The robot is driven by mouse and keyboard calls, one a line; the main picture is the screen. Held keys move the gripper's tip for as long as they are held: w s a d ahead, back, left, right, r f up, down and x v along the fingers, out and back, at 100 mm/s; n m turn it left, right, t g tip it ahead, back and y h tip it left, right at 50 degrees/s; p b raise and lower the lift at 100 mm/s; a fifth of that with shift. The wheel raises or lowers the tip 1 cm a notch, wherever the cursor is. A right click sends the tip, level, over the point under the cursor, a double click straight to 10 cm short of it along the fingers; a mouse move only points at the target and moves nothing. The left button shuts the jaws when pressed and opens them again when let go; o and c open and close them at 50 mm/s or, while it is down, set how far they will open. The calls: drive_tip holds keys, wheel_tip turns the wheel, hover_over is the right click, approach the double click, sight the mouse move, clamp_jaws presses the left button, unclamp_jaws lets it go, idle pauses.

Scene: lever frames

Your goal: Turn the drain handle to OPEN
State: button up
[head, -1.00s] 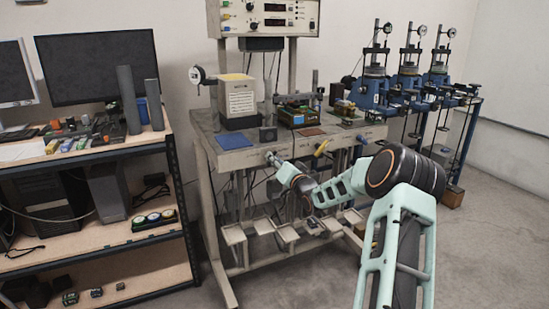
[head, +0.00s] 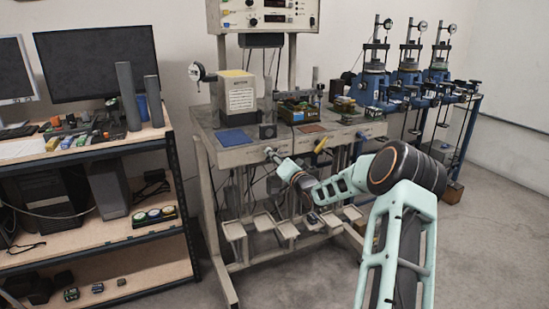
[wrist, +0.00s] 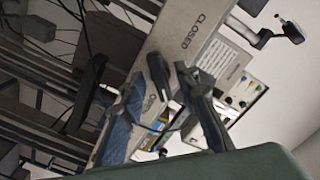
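In the head view my gripper (head: 271,153) is small, at the front edge of the grey workbench (head: 262,155), left of a yellow handle (head: 320,145). In the wrist view its two dark fingers (wrist: 171,75) are in front of a pale panel (wrist: 207,32). A CLOSED label (wrist: 188,36) is above the fingertips and an OPEN label (wrist: 151,104) shows lower left, beside the fingers. I cannot make out the drain handle or its angle; the fingers hide much of the area between the labels. The fingers show a narrow gap, and I cannot tell if anything is held.
The workbench carries a blue mat (head: 234,138), a beige box (head: 238,97) and a dial gauge (head: 196,72). Blue test stands (head: 370,85) are at the right. A shelf (head: 95,230) with monitors is at the left.

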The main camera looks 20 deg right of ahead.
drive_tip(key=shift+s, duration=0.15)
drive_tip(key=s, duration=1.1)
drive_tip(key=shift+s+d, duration=0.2)
drive_tip(key=shift+s, duration=0.2)
